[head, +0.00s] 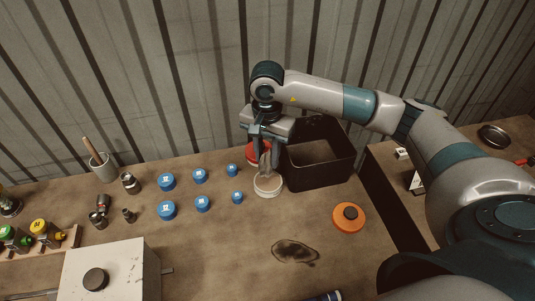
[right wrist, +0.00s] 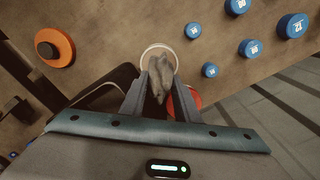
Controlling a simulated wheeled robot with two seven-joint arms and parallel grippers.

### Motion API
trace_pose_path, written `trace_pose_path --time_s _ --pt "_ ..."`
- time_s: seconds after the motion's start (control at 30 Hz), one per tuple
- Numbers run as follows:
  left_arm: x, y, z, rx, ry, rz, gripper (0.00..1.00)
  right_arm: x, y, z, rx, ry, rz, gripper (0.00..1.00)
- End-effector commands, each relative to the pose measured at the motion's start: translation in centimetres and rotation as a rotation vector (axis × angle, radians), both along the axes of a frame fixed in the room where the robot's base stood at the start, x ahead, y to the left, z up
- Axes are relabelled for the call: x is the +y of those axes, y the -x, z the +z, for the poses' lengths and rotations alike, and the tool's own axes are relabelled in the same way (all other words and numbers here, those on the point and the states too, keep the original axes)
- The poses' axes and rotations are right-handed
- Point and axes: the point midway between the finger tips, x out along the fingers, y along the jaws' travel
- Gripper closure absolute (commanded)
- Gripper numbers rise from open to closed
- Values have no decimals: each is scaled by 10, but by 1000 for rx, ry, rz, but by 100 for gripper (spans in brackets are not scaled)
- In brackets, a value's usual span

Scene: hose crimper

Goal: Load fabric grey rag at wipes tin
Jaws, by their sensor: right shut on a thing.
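My right gripper (head: 268,164) points down and is shut on the grey rag (head: 266,160). In the right wrist view the rag (right wrist: 158,72) hangs bunched between the two fingers. Directly below is a low round tin with a pale rim (head: 268,188); its rim (right wrist: 158,46) also shows around the rag's far end in the right wrist view. I cannot tell whether the rag's lower end is inside the tin or just above it. My left gripper is not in view.
A black open bin (head: 325,172) stands close right of the gripper, and a red round thing (head: 257,150) just behind it. Several blue caps (head: 202,204) lie left. An orange disc (head: 348,218) lies right. A dark stain (head: 294,252) marks the bench in front.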

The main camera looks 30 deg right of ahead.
Motion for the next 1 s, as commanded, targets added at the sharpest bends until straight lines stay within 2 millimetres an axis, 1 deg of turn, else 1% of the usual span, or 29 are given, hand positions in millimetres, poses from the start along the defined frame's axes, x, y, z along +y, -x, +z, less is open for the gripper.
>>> trace_pose_path --time_s 0.27,0.47,0.8,1.0 --pt "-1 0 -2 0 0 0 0 0 0 -6 0 0 1 89" --pt "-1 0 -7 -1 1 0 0 0 0 -20 2 0 1 89" --pt "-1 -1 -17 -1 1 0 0 0 1 -49 1 0 1 89" --pt "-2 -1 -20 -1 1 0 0 0 0 -58 0 0 1 89"
